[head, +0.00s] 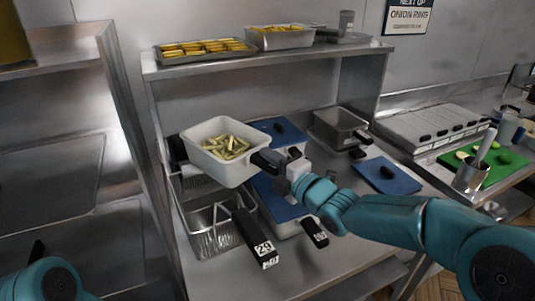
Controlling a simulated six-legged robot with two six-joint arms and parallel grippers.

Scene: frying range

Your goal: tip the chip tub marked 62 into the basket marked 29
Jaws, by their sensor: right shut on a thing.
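A white tub (200,155) holding pale green-yellow chips is in the air at the centre-left, roughly level. My right gripper (284,166) is shut on its black handle at the tub's right side. I see no number on this tub from here. The wire basket (197,243) with a black handle marked 29 stands below the tub on the steel counter. The tub hangs above the back part of the basket and hides some of it. What I see of the basket is empty. Only part of my left arm shows at the lower left; its gripper is out of view.
Another black handle (315,232) with a small unreadable label lies right of the basket. Blue boards (388,177) and a grey metal tub (340,123) stand behind. A shelf (270,61) with trays of food overhangs the back. The front counter is clear.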

